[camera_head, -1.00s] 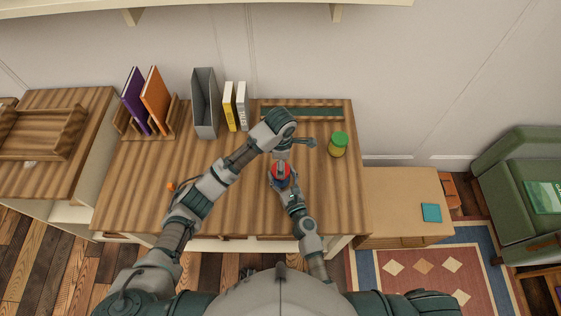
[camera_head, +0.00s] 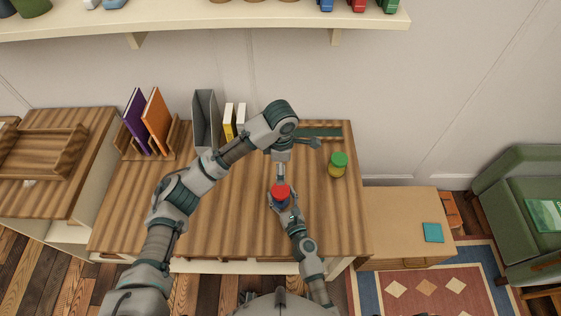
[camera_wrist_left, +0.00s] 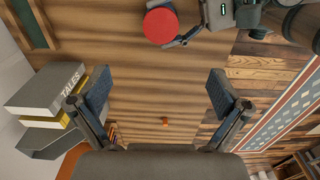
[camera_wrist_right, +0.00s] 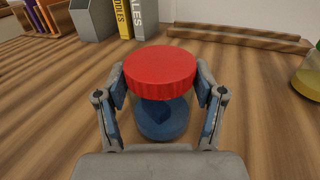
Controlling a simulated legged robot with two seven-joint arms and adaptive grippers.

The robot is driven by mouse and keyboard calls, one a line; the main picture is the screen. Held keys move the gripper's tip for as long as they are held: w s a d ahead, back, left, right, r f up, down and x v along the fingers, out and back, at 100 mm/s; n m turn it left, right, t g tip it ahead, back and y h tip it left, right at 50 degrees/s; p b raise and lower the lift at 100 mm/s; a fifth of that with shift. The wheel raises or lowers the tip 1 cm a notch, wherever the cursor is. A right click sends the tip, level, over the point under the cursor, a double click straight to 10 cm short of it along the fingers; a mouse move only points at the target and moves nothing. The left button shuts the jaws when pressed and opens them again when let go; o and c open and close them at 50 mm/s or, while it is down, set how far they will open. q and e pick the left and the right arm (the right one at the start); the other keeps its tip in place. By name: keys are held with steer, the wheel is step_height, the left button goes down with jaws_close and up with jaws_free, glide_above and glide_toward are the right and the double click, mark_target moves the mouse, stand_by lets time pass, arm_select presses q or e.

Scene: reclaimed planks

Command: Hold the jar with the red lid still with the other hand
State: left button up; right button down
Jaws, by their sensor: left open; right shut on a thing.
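The jar with the red lid (camera_head: 281,191) stands on the desk in the head view. In the right wrist view its red lid (camera_wrist_right: 160,72) sits above a blue body between the fingers. My right gripper (camera_head: 284,205) is shut on the jar from the near side, below the lid. My left gripper (camera_wrist_left: 157,90) is open and empty above the desk, with bare wood between its fingers. In the left wrist view the red lid (camera_wrist_left: 161,25) is beyond the left fingers, at the top. In the head view the left fingers are mostly hidden behind the left wrist.
A jar with a green lid (camera_head: 338,165) stands right of the red-lidded one. A grey file holder (camera_head: 205,120), upright books (camera_head: 229,121) and a book rack (camera_head: 150,138) line the back left. A small orange thing (camera_wrist_left: 165,124) lies on the desk. The desk's front right is clear.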

arm_select(q)
steer(key=shift+r, duration=0.95)
arm_select(e)
steer(key=shift+f, duration=0.15)
steer(key=shift+c, duration=0.2)
jaws_free()
steer(key=v, duration=1.2)
